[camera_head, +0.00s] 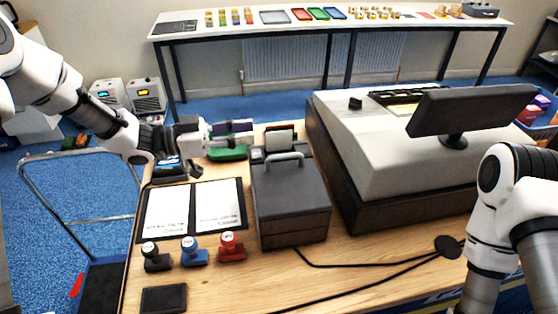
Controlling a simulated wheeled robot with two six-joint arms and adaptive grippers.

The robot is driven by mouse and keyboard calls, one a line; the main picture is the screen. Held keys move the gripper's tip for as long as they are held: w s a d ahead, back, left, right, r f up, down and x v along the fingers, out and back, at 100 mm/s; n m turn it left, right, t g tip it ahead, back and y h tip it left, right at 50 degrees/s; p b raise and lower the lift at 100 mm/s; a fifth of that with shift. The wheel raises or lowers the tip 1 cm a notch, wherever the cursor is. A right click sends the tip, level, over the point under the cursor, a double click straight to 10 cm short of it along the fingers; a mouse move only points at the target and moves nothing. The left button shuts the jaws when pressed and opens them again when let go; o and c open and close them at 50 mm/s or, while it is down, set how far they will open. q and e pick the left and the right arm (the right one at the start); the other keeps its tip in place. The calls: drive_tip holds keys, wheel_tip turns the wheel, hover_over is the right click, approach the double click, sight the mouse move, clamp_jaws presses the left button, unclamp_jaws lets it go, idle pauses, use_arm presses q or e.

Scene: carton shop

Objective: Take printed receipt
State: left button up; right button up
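A white printed receipt (280,139) stands up from a small dark printer at the back edge of the grey box with a handle (290,205). My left gripper (250,132) reaches in from the left at about the receipt's height. Its fingertips point right, just left of the receipt, and seem apart from it. Nothing shows held between the fingers, but their gap is too small to tell. The printer's lower part is hidden behind the box. My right arm shows at the right edge; its gripper is out of view.
A cash register (400,150) with a dark screen (470,110) stands right of the box. An open folder (192,208) and several stamps (230,246) lie at the left front. A green object (228,154) is under the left gripper. Cables cross the right front.

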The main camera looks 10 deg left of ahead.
sight(279, 135)
use_arm(q)
drive_tip(key=w+d, duration=0.1)
drive_tip(key=d, duration=0.1)
drive_tip(key=w+d+f, duration=0.1)
drive_tip(key=d, duration=0.1)
drive_tip(key=w+d+f+p, duration=0.1)
drive_tip(key=d, duration=0.2)
drive_tip(key=shift+w+f, duration=0.15)
drive_tip(key=shift+w, duration=0.1)
drive_tip(key=shift+w+d, duration=0.1)
drive_tip(key=shift+d, duration=0.05)
drive_tip(key=shift+c, duration=0.3)
use_arm(e)
drive_tip(key=shift+w+f, duration=0.1)
drive_tip(key=shift+f, duration=0.25)
use_arm(q)
clamp_jaws()
